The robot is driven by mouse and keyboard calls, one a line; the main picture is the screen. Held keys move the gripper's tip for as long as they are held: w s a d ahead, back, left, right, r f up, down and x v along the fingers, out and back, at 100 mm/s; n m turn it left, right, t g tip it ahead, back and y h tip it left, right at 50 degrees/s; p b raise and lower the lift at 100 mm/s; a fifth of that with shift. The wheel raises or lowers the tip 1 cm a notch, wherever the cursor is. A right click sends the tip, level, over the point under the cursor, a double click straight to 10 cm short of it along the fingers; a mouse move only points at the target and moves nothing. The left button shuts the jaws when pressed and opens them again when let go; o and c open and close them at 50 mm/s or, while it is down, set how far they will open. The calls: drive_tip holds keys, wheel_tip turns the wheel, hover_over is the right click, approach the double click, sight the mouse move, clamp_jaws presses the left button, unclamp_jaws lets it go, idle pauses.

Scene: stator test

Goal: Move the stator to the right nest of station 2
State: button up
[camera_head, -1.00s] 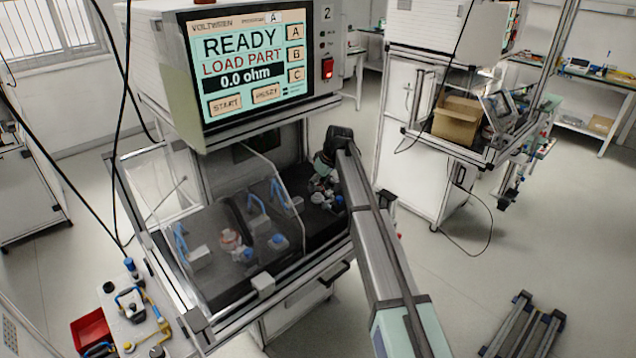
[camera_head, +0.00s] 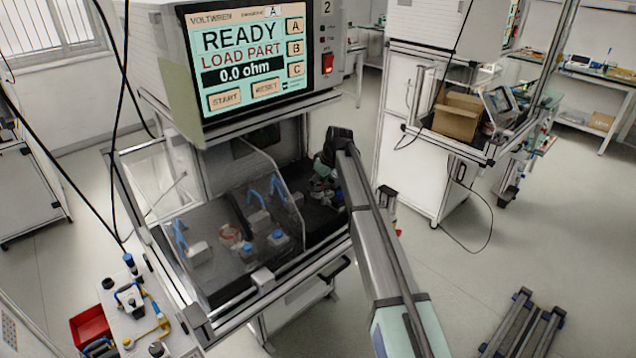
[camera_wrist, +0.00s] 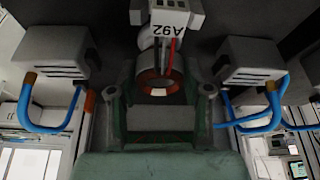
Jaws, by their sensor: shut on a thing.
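The stator (camera_wrist: 160,84), a pale ring with a copper-coloured winding, sits between the fingers of my gripper (camera_wrist: 160,105) in the wrist view. My gripper is shut on it. A white block marked A92 (camera_wrist: 170,20), with red and dark wires, shows just above it. In the head view my gripper (camera_head: 325,188) is at the right part of station 2's dark deck (camera_head: 228,284), beside the clear cover (camera_head: 275,170); the stator is hard to make out there. Another copper-coloured ring (camera_head: 230,236) lies on the deck behind the cover.
Grey blocks with blue tubes flank my gripper at left (camera_wrist: 55,55) and right (camera_wrist: 250,62) in the wrist view. Station 2's screen (camera_head: 250,62) reads READY, LOAD PART. A side table with a red bin (camera_head: 90,328) stands at lower left.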

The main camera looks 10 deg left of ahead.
drive_tip(key=shift+f, duration=0.4)
idle(0.3)
drive_tip(key=o, duration=1.3)
drive_tip(key=v, duration=1.2)
drive_tip(key=shift+a+r, duration=0.1)
